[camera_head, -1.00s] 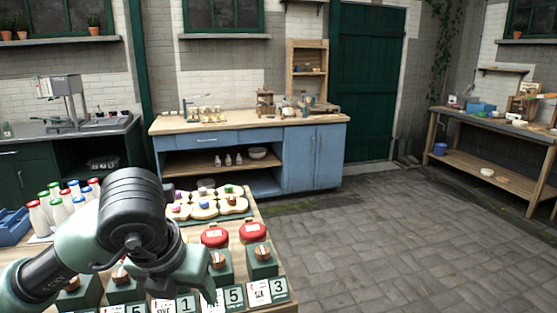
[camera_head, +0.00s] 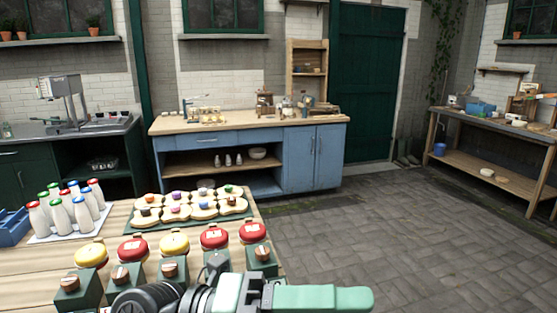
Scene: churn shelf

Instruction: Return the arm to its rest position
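My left arm (camera_head: 230,295) lies low across the bottom edge of the head view, in front of the near table's front edge. Its black and pale green parts stretch from left to right. I cannot make out the fingertips, so I cannot tell whether the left gripper is open or shut. No held object shows. The arm hides the number cards at the table front. My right gripper is not in view.
The table (camera_head: 115,218) holds red-lidded (camera_head: 214,236) and yellow-lidded (camera_head: 174,243) items, green blocks with wooden knobs (camera_head: 120,275), capped milk bottles (camera_head: 83,214), a blue crate (camera_head: 14,228) and a green tray (camera_head: 150,226). The paved floor (camera_head: 390,235) right of it is clear.

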